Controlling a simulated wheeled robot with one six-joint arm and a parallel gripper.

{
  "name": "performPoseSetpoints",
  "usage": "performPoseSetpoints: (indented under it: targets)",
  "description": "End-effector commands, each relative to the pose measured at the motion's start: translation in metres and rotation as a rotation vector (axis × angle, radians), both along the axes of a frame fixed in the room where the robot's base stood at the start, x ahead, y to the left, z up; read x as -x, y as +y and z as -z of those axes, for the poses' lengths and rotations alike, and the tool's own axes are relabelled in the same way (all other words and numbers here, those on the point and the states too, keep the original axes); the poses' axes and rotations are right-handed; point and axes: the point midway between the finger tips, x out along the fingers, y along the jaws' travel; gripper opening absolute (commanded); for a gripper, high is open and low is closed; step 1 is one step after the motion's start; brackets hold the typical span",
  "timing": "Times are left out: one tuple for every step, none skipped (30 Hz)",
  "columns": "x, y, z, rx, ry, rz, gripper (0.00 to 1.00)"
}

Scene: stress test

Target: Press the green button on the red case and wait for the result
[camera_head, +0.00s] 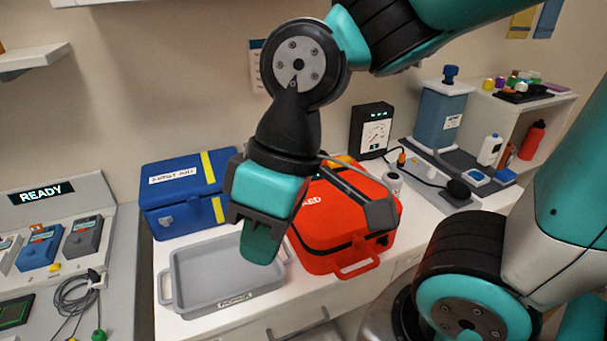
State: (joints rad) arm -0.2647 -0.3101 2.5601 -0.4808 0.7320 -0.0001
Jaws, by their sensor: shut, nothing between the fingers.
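The red case (338,232) stands closed on the white counter right of the centre, with a dark seam, a handle at its front and partly hidden white lettering on top. My gripper (260,243) points down, shut and empty, in front of the case's left part in the picture. My gripper and wrist hide part of the case's top and left side. I see no green button on the parts of the case that show. I cannot tell how far my gripper is from the case, or whether they touch.
A grey tray (195,268) lies left of my gripper. A blue case (187,190) stands behind it. A grey panel at left carries a lit READY display (41,192), small devices and a cable (72,297). A meter (371,130) and a blue container (441,117) stand behind at right.

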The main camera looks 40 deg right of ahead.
Motion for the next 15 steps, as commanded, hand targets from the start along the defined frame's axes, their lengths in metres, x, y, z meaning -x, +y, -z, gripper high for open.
performPoseSetpoints:
  targets:
    - [0.0,0.0,0.0,0.0,0.0,0.0,0.0]
    - [0.0,0.0,0.0,0.0,0.0,0.0,0.0]
    - [0.0,0.0,0.0,0.0,0.0,0.0,0.0]
    - [0.0,0.0,0.0,0.0,0.0,0.0,0.0]
    - [0.0,0.0,0.0,-0.001,-0.001,-0.001,0.0]
    - [-0.003,0.0,-0.001,-0.003,-0.004,-0.004,0.0]
    - [-0.006,0.0,-0.002,-0.007,-0.01,-0.007,0.0]
    - [-0.011,0.0,-0.004,-0.013,-0.018,-0.014,0.0]
    - [-0.021,0.0,-0.007,-0.024,-0.034,-0.03,0.0]
    - [-0.031,-0.001,-0.008,-0.035,-0.051,-0.045,0.0]
    - [-0.043,-0.002,-0.011,-0.047,-0.075,-0.063,0.0]
    - [-0.063,-0.006,-0.013,-0.066,-0.115,-0.09,0.0]
    - [-0.079,-0.011,-0.015,-0.079,-0.151,-0.11,0.0]
    - [-0.097,-0.017,-0.016,-0.091,-0.193,-0.134,0.0]
    - [-0.122,-0.027,-0.016,-0.103,-0.257,-0.165,0.0]
